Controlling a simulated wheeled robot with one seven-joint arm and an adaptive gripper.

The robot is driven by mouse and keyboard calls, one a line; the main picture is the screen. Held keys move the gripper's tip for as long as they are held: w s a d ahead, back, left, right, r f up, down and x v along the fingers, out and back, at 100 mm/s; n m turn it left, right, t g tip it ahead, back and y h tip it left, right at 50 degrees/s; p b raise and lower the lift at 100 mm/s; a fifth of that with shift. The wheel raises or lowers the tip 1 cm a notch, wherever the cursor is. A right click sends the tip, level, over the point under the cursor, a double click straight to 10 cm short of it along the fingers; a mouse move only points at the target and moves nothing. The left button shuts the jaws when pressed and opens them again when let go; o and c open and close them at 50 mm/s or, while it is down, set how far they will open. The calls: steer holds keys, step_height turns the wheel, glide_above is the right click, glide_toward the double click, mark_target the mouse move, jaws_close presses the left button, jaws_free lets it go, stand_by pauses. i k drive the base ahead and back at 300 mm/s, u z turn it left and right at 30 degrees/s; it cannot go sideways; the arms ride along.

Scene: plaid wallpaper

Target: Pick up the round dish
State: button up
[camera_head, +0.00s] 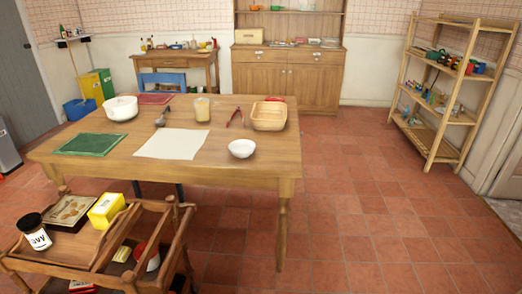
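A small round white bowl (242,148) sits near the front right edge of the wooden table (225,172). A larger round white dish (121,108), pot-like, stands at the back left of the table. A partly hidden red item (275,98) lies behind the wicker basket; its shape is hard to tell. Which of these is the round dish, I cannot tell. My gripper is not in view.
The table also holds a green mat (90,144), a white sheet (172,144), a jar (202,109), red-handled pliers (236,117) and a wicker basket (269,115). A loaded wooden cart (95,262) stands in front left. Tiled floor (370,210) is clear on the right.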

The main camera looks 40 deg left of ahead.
mark_target(240, 148)
steer(key=i, duration=1.15)
steer(key=u, duration=1.35)
